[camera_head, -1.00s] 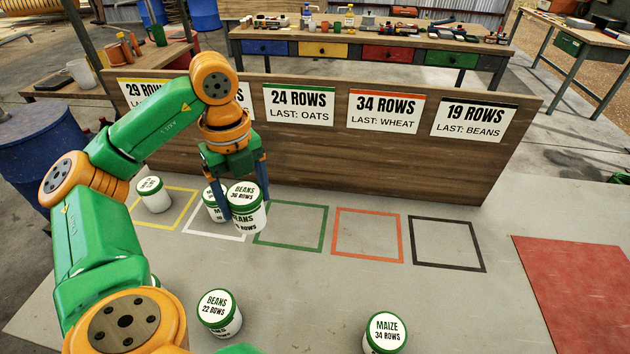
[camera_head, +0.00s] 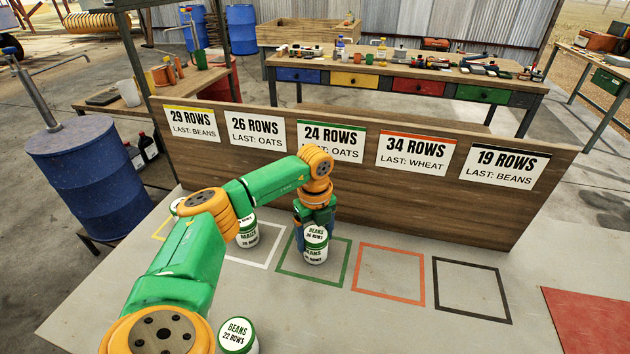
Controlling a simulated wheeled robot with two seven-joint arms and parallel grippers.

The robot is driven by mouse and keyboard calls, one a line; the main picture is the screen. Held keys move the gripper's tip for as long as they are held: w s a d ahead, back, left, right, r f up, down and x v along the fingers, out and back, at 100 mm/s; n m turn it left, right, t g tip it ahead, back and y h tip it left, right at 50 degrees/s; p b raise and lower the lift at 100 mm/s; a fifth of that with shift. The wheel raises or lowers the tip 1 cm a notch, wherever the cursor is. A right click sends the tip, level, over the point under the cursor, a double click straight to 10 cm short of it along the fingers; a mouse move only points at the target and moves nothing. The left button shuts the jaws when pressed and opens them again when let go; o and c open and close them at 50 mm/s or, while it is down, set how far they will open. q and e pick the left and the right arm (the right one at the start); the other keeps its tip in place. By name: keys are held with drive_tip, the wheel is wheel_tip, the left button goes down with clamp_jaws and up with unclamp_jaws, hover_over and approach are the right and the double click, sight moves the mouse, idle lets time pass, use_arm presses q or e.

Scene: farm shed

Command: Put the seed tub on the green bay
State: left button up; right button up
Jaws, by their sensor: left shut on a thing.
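The seed tub (camera_head: 314,256), white with a green-rimmed lid and a "BEANS" label, is upright inside the outline of the green bay (camera_head: 308,279). My left gripper (camera_head: 315,236) is shut on it, its blue fingers at the tub's sides. I cannot tell whether the tub's base touches the surface. A sign (camera_head: 332,141) reading "24 ROWS, LAST: OATS" with a green top edge is on the board behind this bay. My right gripper is out of view.
Another tub (camera_head: 247,236) stands in the white bay (camera_head: 274,248), left of the green one. A tub in the yellow bay is mostly hidden by my arm. A "BEANS 22 ROWS" tub (camera_head: 237,336) stands in front. The orange bay (camera_head: 390,299) and black bay (camera_head: 473,312) are empty.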

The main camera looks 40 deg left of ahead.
use_arm(q)
drive_tip(key=o, duration=1.4)
drive_tip(key=shift+r, duration=0.1)
wheel_tip(320, 180, up, 12)
